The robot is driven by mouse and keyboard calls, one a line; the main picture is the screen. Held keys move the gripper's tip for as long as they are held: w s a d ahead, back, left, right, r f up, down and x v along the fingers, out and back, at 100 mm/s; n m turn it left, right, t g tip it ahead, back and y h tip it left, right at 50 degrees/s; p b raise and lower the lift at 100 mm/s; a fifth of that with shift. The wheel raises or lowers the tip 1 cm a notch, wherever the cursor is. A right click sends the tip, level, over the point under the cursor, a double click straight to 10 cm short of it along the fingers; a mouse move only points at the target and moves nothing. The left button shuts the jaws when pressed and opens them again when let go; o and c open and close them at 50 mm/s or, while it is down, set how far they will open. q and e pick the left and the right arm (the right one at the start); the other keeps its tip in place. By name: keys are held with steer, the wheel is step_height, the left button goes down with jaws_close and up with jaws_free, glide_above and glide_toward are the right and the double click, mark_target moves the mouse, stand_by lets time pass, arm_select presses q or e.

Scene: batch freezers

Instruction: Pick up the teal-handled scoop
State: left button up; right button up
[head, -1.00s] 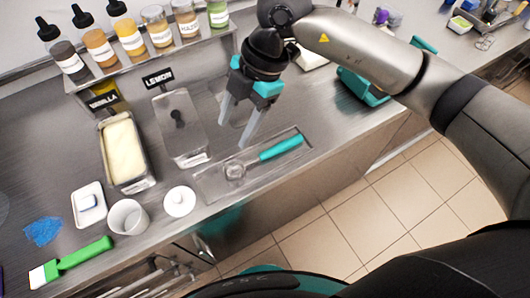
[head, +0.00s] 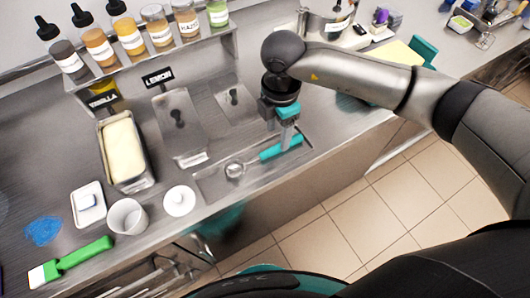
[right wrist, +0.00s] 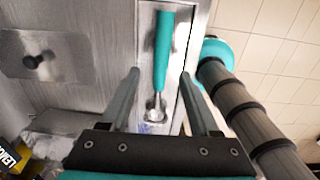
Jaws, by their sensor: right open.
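The teal-handled scoop (head: 279,148) lies in a shallow metal tray (head: 212,187) near the counter's front edge, its round metal head to the left. My right gripper (head: 287,144) is above the handle, pointing down, with its fingers partly in front of it. In the right wrist view the scoop (right wrist: 162,55) runs lengthwise between the two open fingers of my right gripper (right wrist: 158,76). The fingers stand apart on either side, and nothing is held. Whether the fingertips are level with the handle is hard to tell. My left gripper is not in view.
A tub of pale ice cream (head: 124,150), a white cup (head: 128,216), a white lid (head: 180,201) and a green-handled brush (head: 75,262) are on the left. Jars and bottles line the back shelf (head: 150,62). The counter's front edge is close to the tray.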

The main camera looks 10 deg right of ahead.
mark_target(277, 147)
step_height(277, 147, down, 5)
steer(key=shift+s+f, duration=0.1)
stand_by(0.3)
jaws_close()
stand_by(0.4)
